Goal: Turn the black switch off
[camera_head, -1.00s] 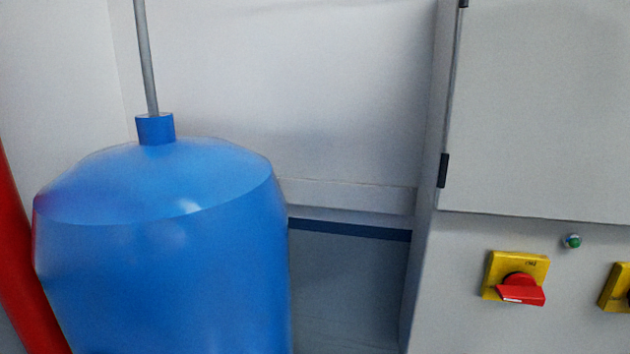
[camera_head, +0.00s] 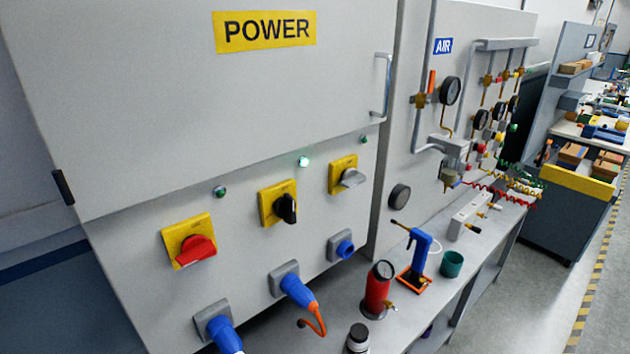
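The black switch (camera_head: 287,208) is a rotary knob on a yellow plate (camera_head: 268,204), in the middle of a row of three on the grey power cabinet (camera_head: 130,130). Its handle looks close to upright. A lit green lamp (camera_head: 303,161) sits above it and to its right. A red switch (camera_head: 197,250) on a yellow plate is to its left, and a grey switch (camera_head: 352,178) on a yellow plate is to its right. Neither of my grippers shows in the view.
Blue plugs (camera_head: 298,290) and sockets stick out below the switches. A bench holds a red canister (camera_head: 377,287), a blue tool on a stand (camera_head: 420,246) and a green cup (camera_head: 452,263). Air gauges and hoses are further right. Open floor (camera_head: 530,285) lies at the right.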

